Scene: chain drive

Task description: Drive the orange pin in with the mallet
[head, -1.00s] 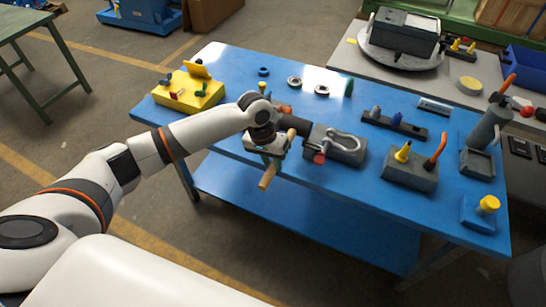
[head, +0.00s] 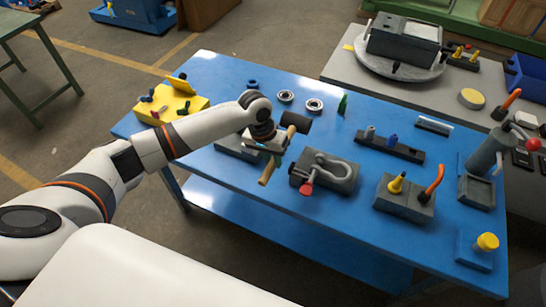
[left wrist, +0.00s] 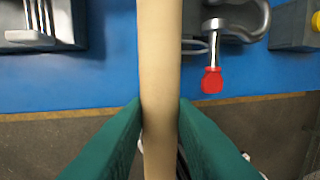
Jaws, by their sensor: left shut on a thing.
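My left gripper (head: 274,148) is shut on the mallet's wooden handle (head: 269,170) and holds it above the front part of the blue table. The mallet's dark head (head: 295,122) is at the upper end of the tilted handle. In the left wrist view the pale handle (left wrist: 160,70) runs between the green fingers (left wrist: 160,125). A grey block (head: 228,148) lies behind and left of the gripper, partly covered by my arm. My right gripper is not in view.
A grey block with a shackle and red-ended pin (head: 306,189) is just right of the mallet. A yellow block (head: 172,104) is at the left. Bearing rings (head: 314,105) lie behind. Other fixtures, including a yellow-topped one (head: 487,242), crowd the right side.

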